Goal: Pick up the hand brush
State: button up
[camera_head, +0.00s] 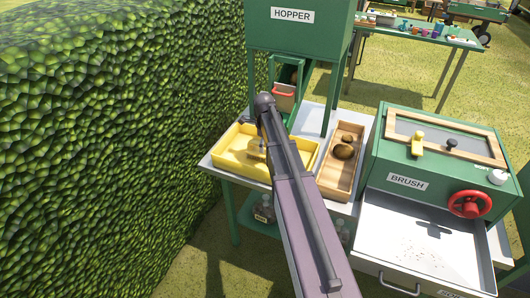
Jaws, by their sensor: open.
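I cannot make out a hand brush for certain. A small yellow piece (417,144) and a dark knob-like piece (451,143) sit on top of the green machine labelled BRUSH (375,160); I cannot tell whether either belongs to a brush. My arm reaches from the bottom of the view up to a dark joint in front of the hopper. A small unclear shape shows in the yellow tray (233,166), beside my arm.
A wooden box (334,181) with brown lumps stands right of my arm. A green hopper (300,35) with a red-handled gate (285,95) rises behind. The machine has a red handwheel (470,204) and an open metal drawer (410,240) holding dark specks. A tall hedge (110,130) fills the left.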

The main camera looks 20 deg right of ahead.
grip_shut()
jog(key=shift+r, duration=0.15)
notch_tip(320, 180, up, 10)
jog(key=p, duration=1)
dwell(0.8)
jog(key=c, duration=0.8)
grip_release()
grip_shut()
